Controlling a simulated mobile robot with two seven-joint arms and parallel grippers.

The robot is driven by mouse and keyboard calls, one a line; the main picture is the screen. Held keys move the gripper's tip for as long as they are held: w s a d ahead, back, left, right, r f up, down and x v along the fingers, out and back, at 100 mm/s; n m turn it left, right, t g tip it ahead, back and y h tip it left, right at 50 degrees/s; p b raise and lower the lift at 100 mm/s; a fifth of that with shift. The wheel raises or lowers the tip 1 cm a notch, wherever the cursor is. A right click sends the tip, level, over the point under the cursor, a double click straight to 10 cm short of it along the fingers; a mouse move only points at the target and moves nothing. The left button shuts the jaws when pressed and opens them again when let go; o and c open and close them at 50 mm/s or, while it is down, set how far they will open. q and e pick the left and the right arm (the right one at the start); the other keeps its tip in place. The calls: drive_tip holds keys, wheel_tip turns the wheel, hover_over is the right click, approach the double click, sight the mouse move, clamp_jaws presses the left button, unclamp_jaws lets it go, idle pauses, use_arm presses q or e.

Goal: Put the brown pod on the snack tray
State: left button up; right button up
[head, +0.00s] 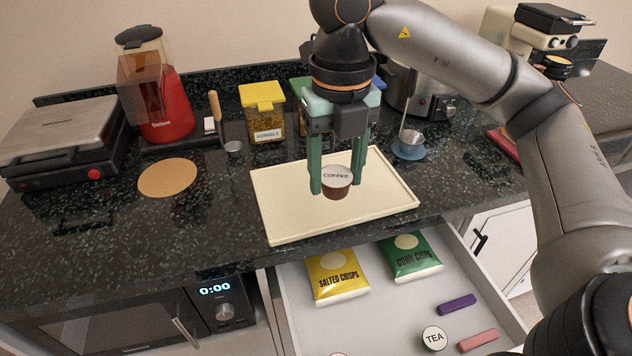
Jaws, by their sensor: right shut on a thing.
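The brown pod (337,191) has a pale lid marked COFFEE and shows in the head view between the green fingers of my right gripper (337,185). The gripper points down and is shut on the pod. The cream snack tray (285,217) lies on the dark counter, behind the open drawer. The pod and fingertips are over the middle of the tray as seen from the head. I cannot tell whether the pod touches the tray. My left gripper is not in view.
An open drawer (390,307) below holds salted crisps (336,274), corn chips (410,256), a TEA pod (434,338) and two bars. A yellow-lidded kernel jar (263,112), a scoop (233,148), a cork mat (167,177) and a red popcorn machine (165,105) stand on the counter.

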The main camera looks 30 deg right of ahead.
drive_tip(key=w+d+f, duration=0.1)
drive_tip(key=w+f, duration=0.3)
drive_tip(key=w, duration=0.4)
hover_over(303, 194)
drive_tip(key=f, duration=0.2)
drive_tip(key=s+f, duration=0.1)
drive_tip(key=f, duration=0.1)
drive_tip(key=shift+f+b, duration=0.3)
drive_tip(key=shift+b, duration=0.1)
drive_tip(key=shift+w+f, duration=0.35)
drive_tip(key=shift+f, duration=0.05)
drive_tip(key=shift+w+f, duration=0.15)
drive_tip(key=shift+f, duration=0.75)
drive_tip(key=shift+w+f, duration=0.1)
drive_tip(key=shift+f, duration=0.75)
drive_tip(key=shift+f, duration=0.15)
drive_tip(key=o, duration=1.3)
wheel_tip(303, 194, up, 12)
drive_tip(key=shift+r+p, duration=0.15)
drive_tip(key=shift+p, duration=0.4)
